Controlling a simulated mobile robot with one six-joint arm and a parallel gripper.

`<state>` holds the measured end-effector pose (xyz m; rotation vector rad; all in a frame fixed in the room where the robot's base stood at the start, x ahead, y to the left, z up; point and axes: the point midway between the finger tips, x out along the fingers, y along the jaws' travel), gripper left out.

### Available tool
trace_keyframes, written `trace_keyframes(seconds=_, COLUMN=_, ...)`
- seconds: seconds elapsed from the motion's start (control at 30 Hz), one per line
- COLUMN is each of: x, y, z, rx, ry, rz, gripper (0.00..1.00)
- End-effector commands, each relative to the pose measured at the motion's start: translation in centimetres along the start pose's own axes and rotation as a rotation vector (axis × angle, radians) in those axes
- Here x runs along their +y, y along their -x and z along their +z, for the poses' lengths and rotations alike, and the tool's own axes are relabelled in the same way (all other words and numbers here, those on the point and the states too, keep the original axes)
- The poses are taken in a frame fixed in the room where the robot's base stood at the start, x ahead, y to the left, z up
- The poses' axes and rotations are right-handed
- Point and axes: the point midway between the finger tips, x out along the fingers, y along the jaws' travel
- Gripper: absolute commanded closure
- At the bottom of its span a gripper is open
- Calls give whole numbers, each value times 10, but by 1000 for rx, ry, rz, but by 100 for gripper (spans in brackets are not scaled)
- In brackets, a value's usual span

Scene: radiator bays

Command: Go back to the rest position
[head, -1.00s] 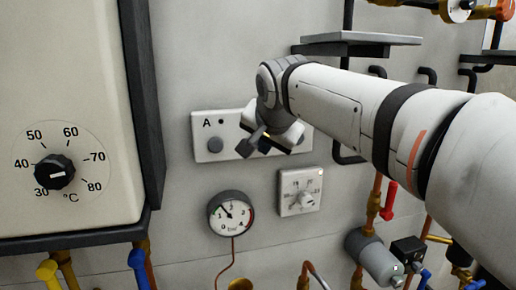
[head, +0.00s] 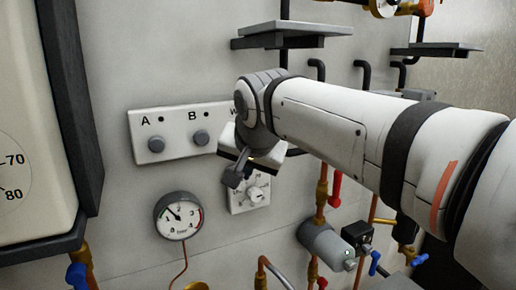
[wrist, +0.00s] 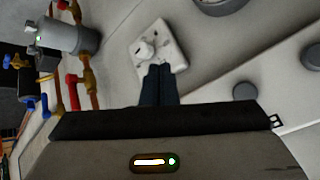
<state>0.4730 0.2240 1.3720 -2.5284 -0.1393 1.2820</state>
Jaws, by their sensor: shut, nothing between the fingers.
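My gripper (head: 235,178) hangs at the end of my white arm, which reaches in from the right of the head view. Its dark fingers show together in the wrist view (wrist: 158,78), shut with nothing between them. In the head view the gripper overlaps the top of a small white dial plate (head: 262,198). The plate also shows in the wrist view (wrist: 178,56), just beyond the fingertips. The white button panel (head: 172,118), with labels A and B, is left of the gripper; its right end is hidden behind my wrist. I cannot tell the gap to the wall.
A round pressure gauge (head: 178,216) is below the panel. The boiler casing (head: 28,130) stands at the left. A grey shelf (head: 290,30) juts out above my arm. Copper pipes with a red valve handle (head: 335,188) and a grey cylinder (head: 322,244) are below it.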

Motion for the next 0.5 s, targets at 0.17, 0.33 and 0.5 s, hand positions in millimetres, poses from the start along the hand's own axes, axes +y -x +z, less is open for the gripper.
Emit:
trace_keyframes(seconds=0.17, x=131, y=-16, z=53, rx=-98, ry=75, rz=149, gripper=100)
trace_keyframes(seconds=0.33, x=226, y=-22, z=129, rx=-216, ry=135, rz=232, gripper=100)
trace_keyframes(seconds=0.5, x=277, y=-25, z=191, rx=-306, ry=170, rz=261, gripper=100)
